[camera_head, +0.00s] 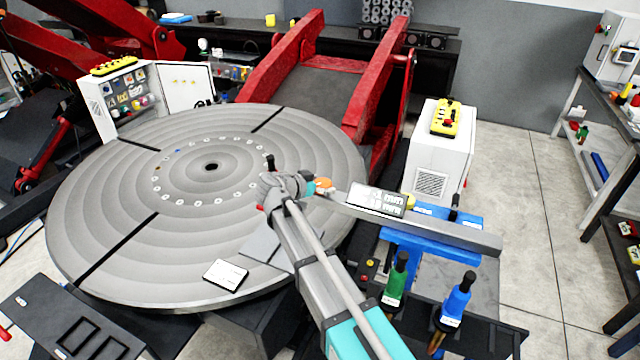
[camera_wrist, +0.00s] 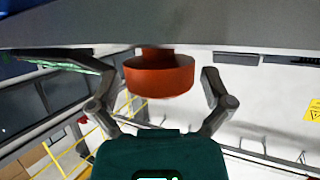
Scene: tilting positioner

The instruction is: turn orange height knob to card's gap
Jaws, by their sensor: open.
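The orange knob (camera_head: 323,184) sits at the left end of a long grey bar (camera_head: 440,226) over the turntable's right edge. In the wrist view the orange knob (camera_wrist: 160,75) is a short round disc on a stem under a grey surface. My gripper (camera_head: 292,187) is at that end of the bar. Its fingers (camera_wrist: 160,82) are open, one on each side of the knob, with gaps visible on both sides. A white card (camera_head: 225,273) lies on the turntable's near edge; its print is too small to read. A display (camera_head: 376,199) sits on the bar, also unreadable.
The large grey turntable (camera_head: 110,220) fills the left. A blue bracket (camera_head: 432,240) carries the bar. Green (camera_head: 398,278) and blue (camera_head: 456,300) handled tools stand below it. A white cabinet (camera_head: 440,150) is behind.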

